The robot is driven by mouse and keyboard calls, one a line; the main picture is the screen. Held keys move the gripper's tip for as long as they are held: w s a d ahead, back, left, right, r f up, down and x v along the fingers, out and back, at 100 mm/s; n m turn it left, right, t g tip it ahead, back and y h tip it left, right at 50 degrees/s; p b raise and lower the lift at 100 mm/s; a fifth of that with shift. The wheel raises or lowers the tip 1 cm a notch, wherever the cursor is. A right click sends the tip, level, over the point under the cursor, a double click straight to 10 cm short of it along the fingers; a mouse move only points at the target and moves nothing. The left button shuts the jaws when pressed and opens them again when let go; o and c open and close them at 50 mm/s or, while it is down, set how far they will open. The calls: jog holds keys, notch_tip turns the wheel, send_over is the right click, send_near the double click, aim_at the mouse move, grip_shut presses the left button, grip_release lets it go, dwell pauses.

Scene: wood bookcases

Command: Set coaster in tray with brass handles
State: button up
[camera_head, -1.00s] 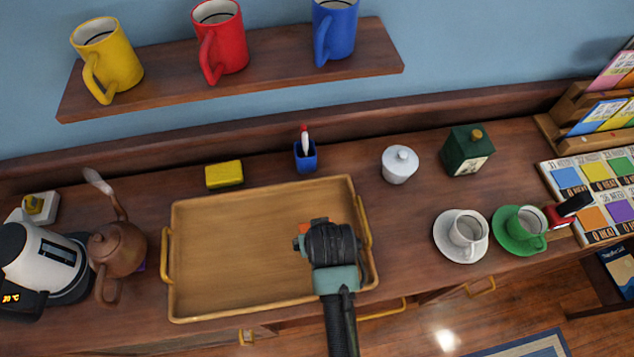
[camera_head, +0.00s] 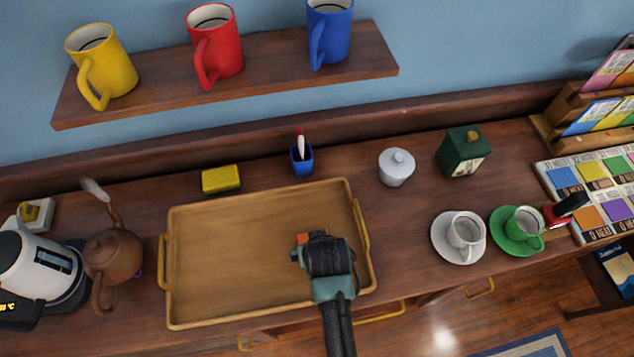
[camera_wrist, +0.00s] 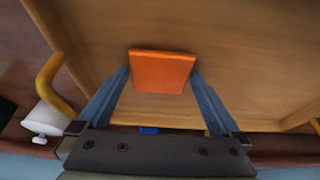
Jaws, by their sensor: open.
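The wooden tray with brass handles (camera_head: 215,260) lies on the counter. The orange coaster (camera_wrist: 161,71) is a flat square, seen in the wrist view over the tray floor and between my gripper's fingers. In the head view only a corner of the coaster (camera_head: 302,239) shows beside my gripper. My gripper (camera_wrist: 158,95) is open, with a blue finger on either side of the coaster. In the head view my gripper (camera_head: 318,250) is over the right part of the tray and hides most of the coaster. Whether the coaster lies flat on the tray floor is hard to tell.
A yellow sponge (camera_head: 221,179) and a blue pen cup (camera_head: 302,160) stand behind the tray. A brown kettle (camera_head: 113,253) stands close to its left. A white lidded pot (camera_head: 396,167) and a white cup (camera_head: 464,232) are to the right. The tray's left part is empty.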

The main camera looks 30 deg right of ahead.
jog(key=v, duration=1.2)
jog(key=w+r+n+t+h, duration=0.1)
jog(key=w+r+t, duration=0.3)
jog(key=w+r, duration=0.4)
jog(key=w+r+t, duration=0.3)
jog(key=w+r, duration=0.3)
jog(key=r, duration=0.4)
jog(key=w+a+r+t, duration=0.2)
jog(key=r+t, duration=0.1)
jog(key=r, duration=0.5)
jog(key=w+a+r+t, duration=0.1)
jog(key=a+r+t, duration=0.1)
jog(key=r, duration=0.6)
jog(key=s+a+r+t, duration=0.2)
jog(key=s+r+t, duration=0.1)
jog(key=r, duration=0.6)
jog(key=s+a+r+n+t+y, duration=0.1)
jog(key=s+a+r+t, duration=0.2)
jog(key=r, duration=0.7)
jog(key=s+a+r+n+t+y, duration=0.1)
jog(key=s+r+t, duration=0.3)
jog(key=r, duration=0.6)
jog(key=shift+s+a+r+t+p, duration=0.2)
jog(key=shift+s+a+t+p, duration=0.15)
jog(key=shift+a+t, duration=0.4)
